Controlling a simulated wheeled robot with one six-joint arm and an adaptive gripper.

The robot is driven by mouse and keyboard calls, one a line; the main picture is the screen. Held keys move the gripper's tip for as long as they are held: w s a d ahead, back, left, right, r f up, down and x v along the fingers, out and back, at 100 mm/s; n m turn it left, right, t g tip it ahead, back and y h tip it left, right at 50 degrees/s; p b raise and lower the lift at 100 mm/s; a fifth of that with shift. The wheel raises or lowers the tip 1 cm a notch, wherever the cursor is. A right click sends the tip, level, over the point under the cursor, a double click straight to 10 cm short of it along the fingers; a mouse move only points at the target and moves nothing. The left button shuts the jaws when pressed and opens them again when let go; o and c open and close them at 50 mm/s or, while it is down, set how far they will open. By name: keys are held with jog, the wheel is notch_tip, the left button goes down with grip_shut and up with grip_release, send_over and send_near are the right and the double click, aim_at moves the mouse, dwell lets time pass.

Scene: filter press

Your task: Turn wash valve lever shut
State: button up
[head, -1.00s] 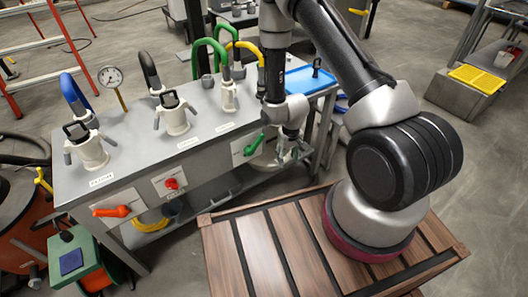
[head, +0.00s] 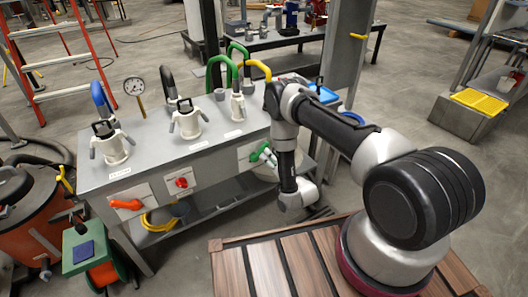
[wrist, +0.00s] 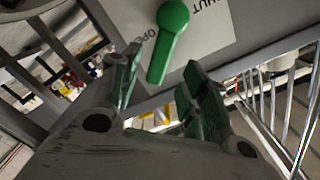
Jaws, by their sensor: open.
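The green valve lever (head: 257,152) is on the front panel of the grey bench, at its right end. In the wrist view the lever (wrist: 168,42) is near the top centre, its free end pointing toward my gripper, beside the word OPEN on its label (wrist: 212,28). The word SHUT is farther to the right. My gripper (wrist: 160,72) is open, with one finger on each side of the lever's end in the picture. I cannot tell whether either finger touches it. In the head view my gripper (head: 268,157) is small and partly hidden by my arm.
An orange lever (head: 126,204) and a red knob (head: 181,182) are on the same panel to the left. White lidded fittings (head: 189,122) and curved hoses stand on the bench top (head: 155,138). Below is a shelf (head: 218,196).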

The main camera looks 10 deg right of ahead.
aim_at(263, 150)
jog(key=x, duration=0.6)
grip_shut()
